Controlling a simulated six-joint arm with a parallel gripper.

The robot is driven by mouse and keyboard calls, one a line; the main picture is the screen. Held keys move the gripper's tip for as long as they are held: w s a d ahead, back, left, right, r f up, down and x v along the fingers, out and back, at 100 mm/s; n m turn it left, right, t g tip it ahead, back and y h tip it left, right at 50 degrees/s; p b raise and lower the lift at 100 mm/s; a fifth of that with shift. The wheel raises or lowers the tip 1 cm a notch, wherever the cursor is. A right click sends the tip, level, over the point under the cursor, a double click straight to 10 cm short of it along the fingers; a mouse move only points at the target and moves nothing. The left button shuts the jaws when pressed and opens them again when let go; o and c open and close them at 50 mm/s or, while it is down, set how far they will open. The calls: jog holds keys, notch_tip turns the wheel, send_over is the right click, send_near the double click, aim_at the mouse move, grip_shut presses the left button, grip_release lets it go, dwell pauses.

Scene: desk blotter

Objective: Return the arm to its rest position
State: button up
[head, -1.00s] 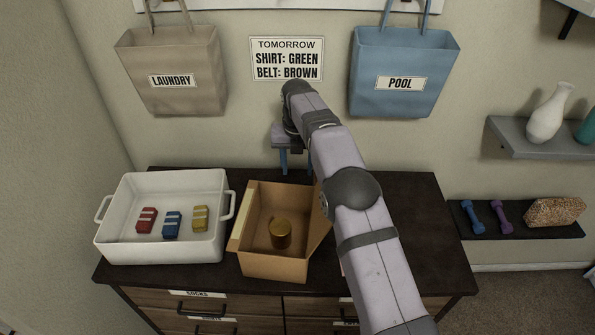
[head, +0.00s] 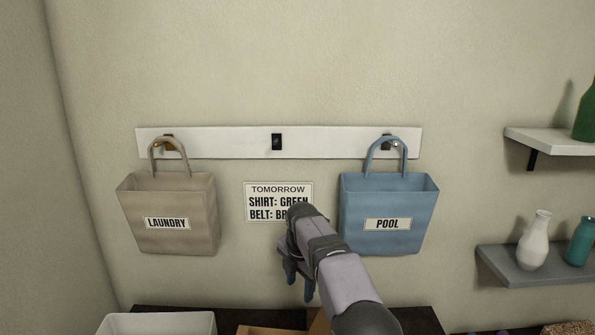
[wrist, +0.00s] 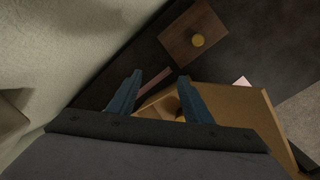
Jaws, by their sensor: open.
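My gripper (head: 299,286) hangs in front of the wall, just below the sign, with its blue fingers pointing down. The fingers are apart and nothing is between them. In the wrist view my gripper (wrist: 157,84) is above the edge of an open cardboard box (wrist: 240,98), and its right finger overlaps the box in the picture. The arm reaches up from the lower right of the head view and covers part of the sign (head: 265,190).
A tan laundry bag (head: 170,195) and a blue pool bag (head: 400,205) hang from a white hook rail (head: 225,143); its middle hook (head: 276,142) is empty. A white tray (head: 160,322) is at the bottom edge. Wall shelves (head: 530,268) with vases stand right.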

jog(key=s+d+r+m+t+p, duration=0.15)
jog(key=d+r+m, duration=0.5)
jog(key=m, duration=0.65)
jog(key=s+d+r+m+t+p, duration=0.1)
jog(key=d+r+m+t+p, duration=0.15)
jog(key=r+m, duration=0.8)
jog(key=s+d+f+m+g+h+b, duration=0.2)
jog(key=s+d+f+m, duration=0.25)
jog(key=f, duration=0.35)
jog(key=s+d+f+m+g+h+b, duration=0.1)
jog(key=s+d+f+m+g, duration=0.15)
jog(key=s+d+f, duration=0.45)
jog(key=s+a+f+n+g+y+b, duration=0.1)
jog(key=s+f, duration=0.5)
jog(key=s, duration=0.6)
jog(key=s+a+f+n+g+y+b, duration=0.1)
jog(key=s+a+f, duration=0.4)
jog(key=s, duration=0.7)
jog(key=shift+s+a+f+n+g+y+b, duration=0.15)
jog(key=shift+s+f+n+g+y+b, duration=0.2)
jog(key=shift+f+n+b, duration=0.55)
jog(key=shift+w+n, duration=0.1)
jog(key=shift+n, duration=0.15)
